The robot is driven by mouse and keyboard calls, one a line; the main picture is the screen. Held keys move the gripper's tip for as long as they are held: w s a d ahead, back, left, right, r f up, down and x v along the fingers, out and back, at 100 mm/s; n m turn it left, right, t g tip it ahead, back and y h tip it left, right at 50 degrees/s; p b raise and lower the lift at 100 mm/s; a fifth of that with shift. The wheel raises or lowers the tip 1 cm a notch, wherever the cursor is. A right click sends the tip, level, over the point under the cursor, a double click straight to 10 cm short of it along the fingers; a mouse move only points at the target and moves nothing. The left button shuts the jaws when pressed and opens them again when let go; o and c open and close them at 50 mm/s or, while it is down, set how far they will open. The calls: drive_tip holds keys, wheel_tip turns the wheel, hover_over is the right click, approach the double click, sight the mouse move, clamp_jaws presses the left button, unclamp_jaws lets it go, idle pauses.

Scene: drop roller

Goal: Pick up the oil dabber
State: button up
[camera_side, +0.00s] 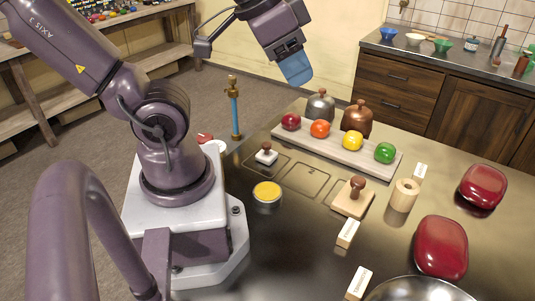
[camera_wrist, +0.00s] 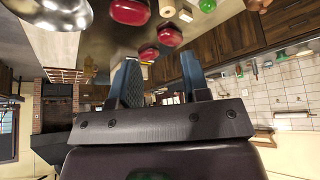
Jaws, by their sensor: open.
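A small dabber with a dark knob and a white pad (camera_side: 266,153) stands upright on the table, in a marked outline near my base; it looks like the oil dabber. A larger square wooden block with a brown knob (camera_side: 353,198) stands further right, and I cannot fully rule it out as the dabber. My gripper (camera_side: 297,69) is high above the back of the table, well away from both. In the wrist view, its two blue fingers (camera_wrist: 160,84) are apart with nothing held between them. I cannot make out the dabber in the wrist view.
A yellow-filled tin (camera_side: 267,192) sits in front of the small dabber. A board (camera_side: 336,150) holds red, orange, yellow and green balls, with two domed metal pots (camera_side: 357,117) behind. A wooden cylinder (camera_side: 404,195) and red glossy containers (camera_side: 441,247) stand right. A blue column (camera_side: 235,110) rises at back left.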

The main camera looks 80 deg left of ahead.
drive_tip(key=o, duration=0.9)
drive_tip(key=shift+d, duration=0.1)
drive_tip(key=n+g+y, duration=0.5)
drive_tip(key=n+g, duration=0.1)
drive_tip(key=n, duration=1.2)
approach(268, 146)
drive_tip(key=shift+s+a+x, duration=0.15)
drive_tip(key=shift+s+x, duration=0.05)
drive_tip(key=shift+x, duration=1.45)
drive_tip(key=shift+s+a+x, duration=0.15)
drive_tip(key=shift+s+x, duration=0.05)
drive_tip(key=shift+x, duration=1.45)
drive_tip(key=shift+h, duration=0.3)
drive_tip(key=shift+w+x, duration=0.2)
drive_tip(key=shift+x, duration=1.2)
drive_tip(key=shift+w+x, duration=0.2)
drive_tip(key=shift+x, duration=1.2)
